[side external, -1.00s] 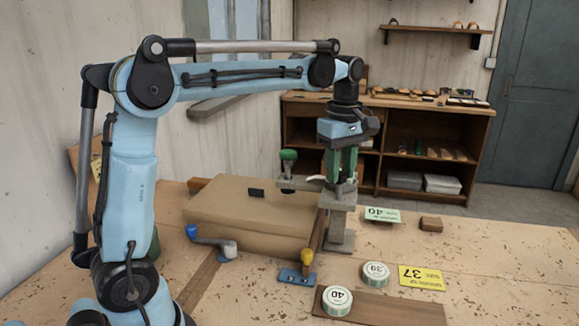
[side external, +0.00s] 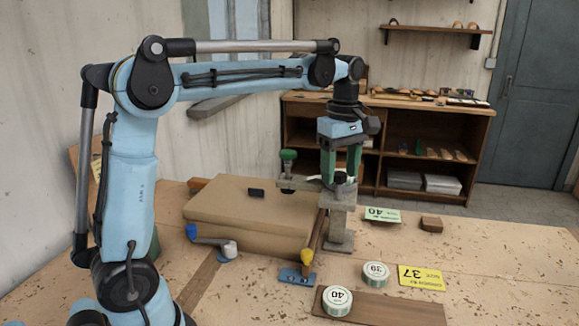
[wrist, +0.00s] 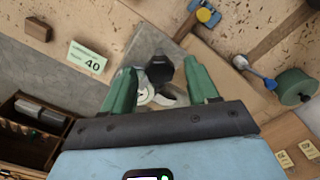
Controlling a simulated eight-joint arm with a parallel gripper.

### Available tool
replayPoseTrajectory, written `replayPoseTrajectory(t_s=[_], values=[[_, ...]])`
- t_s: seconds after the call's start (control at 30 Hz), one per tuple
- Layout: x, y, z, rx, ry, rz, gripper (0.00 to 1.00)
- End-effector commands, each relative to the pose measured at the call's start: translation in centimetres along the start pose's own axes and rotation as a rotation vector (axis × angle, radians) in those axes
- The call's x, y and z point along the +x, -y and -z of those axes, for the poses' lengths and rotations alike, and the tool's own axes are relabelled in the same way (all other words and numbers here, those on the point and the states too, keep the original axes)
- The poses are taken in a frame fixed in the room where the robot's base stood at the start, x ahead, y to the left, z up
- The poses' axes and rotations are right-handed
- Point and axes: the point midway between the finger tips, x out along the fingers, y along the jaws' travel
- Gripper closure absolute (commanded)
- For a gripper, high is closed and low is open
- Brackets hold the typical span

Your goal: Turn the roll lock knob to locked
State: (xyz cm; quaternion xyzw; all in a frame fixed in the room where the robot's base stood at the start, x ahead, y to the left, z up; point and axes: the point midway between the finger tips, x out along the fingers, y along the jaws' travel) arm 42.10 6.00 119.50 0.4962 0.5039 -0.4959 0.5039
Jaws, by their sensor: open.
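A dark knob, seemingly the roll lock knob (side external: 340,177), sits on top of a grey post fixture (side external: 341,222). In the wrist view the dark many-sided knob (wrist: 159,69) shows between the fingertips, with a pale curved piece (wrist: 146,97) beside it. My gripper (side external: 341,181) points straight down over the post, its green fingers apart on either side of the knob. In the wrist view the gripper (wrist: 160,72) is open, with a visible gap around the knob. I cannot read any lock marking.
A green-topped knob (side external: 288,155) stands left of the post. Round tins, number cards and a board are at the front right.

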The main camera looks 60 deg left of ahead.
Motion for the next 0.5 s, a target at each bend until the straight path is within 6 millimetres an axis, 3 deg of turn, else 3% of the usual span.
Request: replayPoseTrajectory(t_s=[0.17,0.5], values=[[-1.2,0.0,0.0,0.0,0.0,0.0,0.41],[-6.4,0.0,0.0,0.0,0.0,0.0,0.41]])
